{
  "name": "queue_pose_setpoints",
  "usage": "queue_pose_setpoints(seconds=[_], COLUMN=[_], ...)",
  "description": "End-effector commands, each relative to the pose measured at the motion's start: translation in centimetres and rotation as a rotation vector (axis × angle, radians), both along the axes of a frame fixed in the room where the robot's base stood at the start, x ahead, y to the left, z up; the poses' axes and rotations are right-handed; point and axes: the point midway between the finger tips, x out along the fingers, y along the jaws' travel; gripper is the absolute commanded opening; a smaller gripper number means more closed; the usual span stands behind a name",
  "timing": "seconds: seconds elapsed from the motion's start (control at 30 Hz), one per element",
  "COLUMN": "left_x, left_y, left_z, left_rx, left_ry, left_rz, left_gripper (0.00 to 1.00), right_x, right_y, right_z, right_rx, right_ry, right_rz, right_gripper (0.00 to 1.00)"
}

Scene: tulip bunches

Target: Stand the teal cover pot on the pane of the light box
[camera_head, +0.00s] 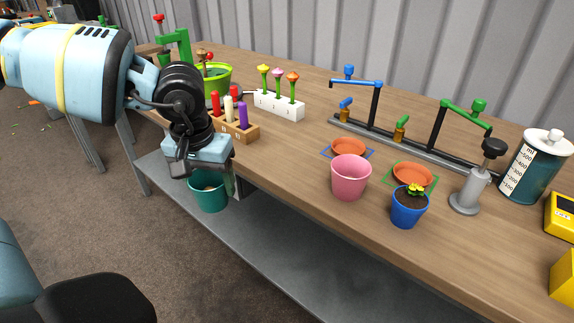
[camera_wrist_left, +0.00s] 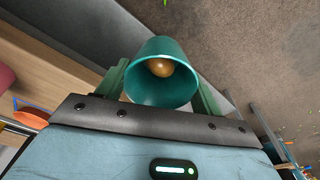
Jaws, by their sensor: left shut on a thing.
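The teal cover pot (camera_head: 208,200) hangs upright below my left gripper (camera_head: 207,178), in front of the table's front edge in the head view. In the left wrist view the teal pot (camera_wrist_left: 160,92) sits between the green fingers of the left gripper (camera_wrist_left: 162,85), which is shut on it. A round orange-brown thing (camera_wrist_left: 162,68) lies inside the pot. I cannot make out the light box or its pane in either view. My right gripper is not in view.
On the wooden table (camera_head: 290,150) stand a wooden block with coloured pegs (camera_head: 240,130), a white flower stand (camera_head: 278,105), a pink pot (camera_head: 350,178), a blue planted pot (camera_head: 408,209) and a grey-black plunger (camera_head: 470,190). A grey shelf (camera_head: 290,235) lies below.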

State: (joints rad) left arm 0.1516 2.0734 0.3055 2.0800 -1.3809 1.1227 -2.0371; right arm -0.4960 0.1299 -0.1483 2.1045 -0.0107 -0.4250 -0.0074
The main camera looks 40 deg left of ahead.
Motion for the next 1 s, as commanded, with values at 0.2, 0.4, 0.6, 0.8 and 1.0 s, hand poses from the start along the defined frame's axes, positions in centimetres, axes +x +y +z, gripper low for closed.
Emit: queue_pose_setpoints(seconds=[0.2,0.4,0.6,0.8,1.0], left_x=[-2.1,-3.9,-5.1,-4.8,-3.9], left_y=[4.1,5.9,5.5,3.1,-0.7], left_z=[-0.4,-2.0,-4.4,-6.4,-7.7], left_rx=[-0.009,-0.009,-0.009,-0.008,-0.006], left_ry=[-0.005,-0.005,-0.004,-0.007,-0.007], left_rz=[0.105,0.176,0.206,0.182,0.114], left_gripper=[0.4,0.4,0.4,0.4,0.4], right_x=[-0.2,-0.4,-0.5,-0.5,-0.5], right_y=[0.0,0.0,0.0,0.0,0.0], right_z=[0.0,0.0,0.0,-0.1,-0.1], right_rx=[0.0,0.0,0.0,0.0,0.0], right_ry=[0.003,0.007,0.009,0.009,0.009], right_rz=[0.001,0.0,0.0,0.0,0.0], right_gripper=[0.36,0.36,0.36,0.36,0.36])
